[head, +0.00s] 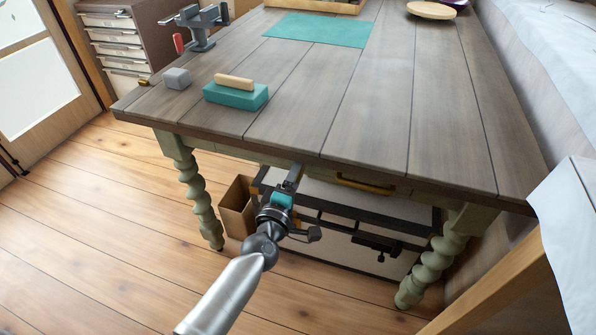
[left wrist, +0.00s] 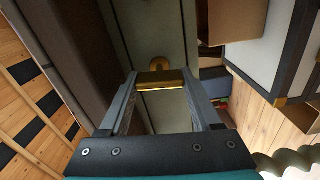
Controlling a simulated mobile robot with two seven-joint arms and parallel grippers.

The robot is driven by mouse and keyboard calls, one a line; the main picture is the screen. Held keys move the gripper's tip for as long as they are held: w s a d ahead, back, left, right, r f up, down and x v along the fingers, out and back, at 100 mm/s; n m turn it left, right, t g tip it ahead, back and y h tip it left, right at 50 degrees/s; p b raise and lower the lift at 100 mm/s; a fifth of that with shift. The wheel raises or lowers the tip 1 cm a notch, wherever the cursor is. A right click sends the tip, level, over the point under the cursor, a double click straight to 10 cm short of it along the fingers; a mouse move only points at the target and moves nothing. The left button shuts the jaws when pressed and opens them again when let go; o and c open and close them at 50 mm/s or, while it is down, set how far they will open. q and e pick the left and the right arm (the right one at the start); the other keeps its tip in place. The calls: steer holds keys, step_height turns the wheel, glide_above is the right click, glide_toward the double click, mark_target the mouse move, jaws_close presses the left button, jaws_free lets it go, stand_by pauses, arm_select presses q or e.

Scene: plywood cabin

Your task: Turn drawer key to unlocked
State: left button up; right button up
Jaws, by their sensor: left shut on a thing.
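My left gripper (head: 295,174) reaches up to the table's front apron, just under the tabletop edge. In the left wrist view its two dark fingers (left wrist: 161,84) are shut on the drawer key (left wrist: 160,76), a flat brass-coloured piece spanning between the fingertips. A rounded brass part (left wrist: 158,62) shows just beyond the key, against the pale green drawer front (left wrist: 146,25). The key is hidden in the head view. I cannot tell how far it is turned. A brass drawer handle (head: 363,186) shows to the right of the gripper. My right gripper is not in view.
The wooden table (head: 390,110) overhangs the gripper. A large pale case with dark edges (head: 340,228) and an open cardboard box (head: 236,206) stand below. A teal block (head: 235,95), a grey cube (head: 177,78) and a vise (head: 199,27) are on top.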

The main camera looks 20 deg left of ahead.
arm_select(q)
steer(key=shift+n, duration=0.5)
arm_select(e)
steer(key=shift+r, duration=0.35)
arm_select(q)
steer(key=o, duration=1.2)
steer(key=shift+o, duration=0.8)
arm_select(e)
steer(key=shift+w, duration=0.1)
arm_select(q)
steer(key=shift+s, duration=0.55)
steer(key=s+p, duration=0.1)
steer(key=s, duration=0.3)
steer(key=s+p, duration=0.1)
steer(key=s, duration=0.9)
steer(key=shift+s+a+p, duration=0.1)
steer(key=shift+a+p, duration=0.15)
steer(key=shift+p, duration=0.15)
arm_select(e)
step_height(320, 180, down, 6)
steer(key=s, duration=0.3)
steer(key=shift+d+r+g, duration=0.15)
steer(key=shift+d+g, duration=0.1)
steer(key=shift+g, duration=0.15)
